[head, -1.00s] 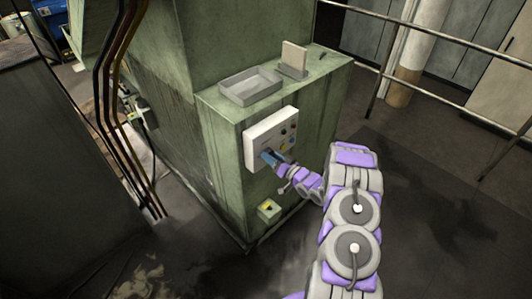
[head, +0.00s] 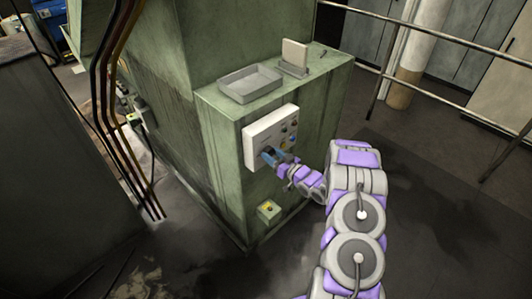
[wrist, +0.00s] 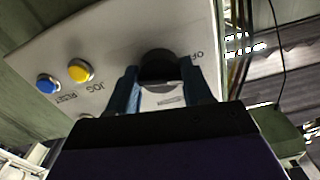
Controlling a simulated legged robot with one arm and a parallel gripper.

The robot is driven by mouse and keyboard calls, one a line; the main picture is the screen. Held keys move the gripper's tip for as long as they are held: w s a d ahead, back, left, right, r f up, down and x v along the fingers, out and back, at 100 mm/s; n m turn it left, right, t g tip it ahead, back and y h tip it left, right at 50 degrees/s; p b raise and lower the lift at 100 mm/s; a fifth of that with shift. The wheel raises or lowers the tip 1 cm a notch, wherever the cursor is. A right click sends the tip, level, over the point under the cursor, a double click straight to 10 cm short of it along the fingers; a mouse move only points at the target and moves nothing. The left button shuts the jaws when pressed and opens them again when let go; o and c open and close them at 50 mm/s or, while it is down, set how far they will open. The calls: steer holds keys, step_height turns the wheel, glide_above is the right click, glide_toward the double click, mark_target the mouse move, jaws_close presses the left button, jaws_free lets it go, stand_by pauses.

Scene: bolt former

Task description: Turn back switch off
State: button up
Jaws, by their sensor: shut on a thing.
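A white control panel (head: 270,137) is mounted on the front of the green machine. A black rotary switch (wrist: 158,68) sits on it, with OFF lettering to its right in the wrist view. My gripper (wrist: 161,80) has its two blue fingers on either side of the switch knob and is shut on it. In the head view my gripper (head: 270,155) is at the panel's lower left part. The fingers partly hide the switch there, and its exact pointing direction is hard to tell.
The wrist view shows a yellow button (wrist: 80,70) and a blue button (wrist: 47,84) with JOG and RESET lettering. A metal railing (head: 440,85) stands behind.

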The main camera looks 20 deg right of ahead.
steer(key=shift+f+n+b, duration=0.25)
steer(key=shift+n+b, duration=0.35)
steer(key=shift+b, duration=0.05)
steer(key=shift+r+n+b, duration=0.15)
steer(key=shift+n+b, duration=0.95)
steer(key=shift+b, duration=0.15)
steer(key=o, duration=1.3)
steer(key=shift+d, duration=0.15)
steer(key=shift+o, duration=0.2)
steer(key=b+v, duration=0.1)
steer(key=v, duration=0.7)
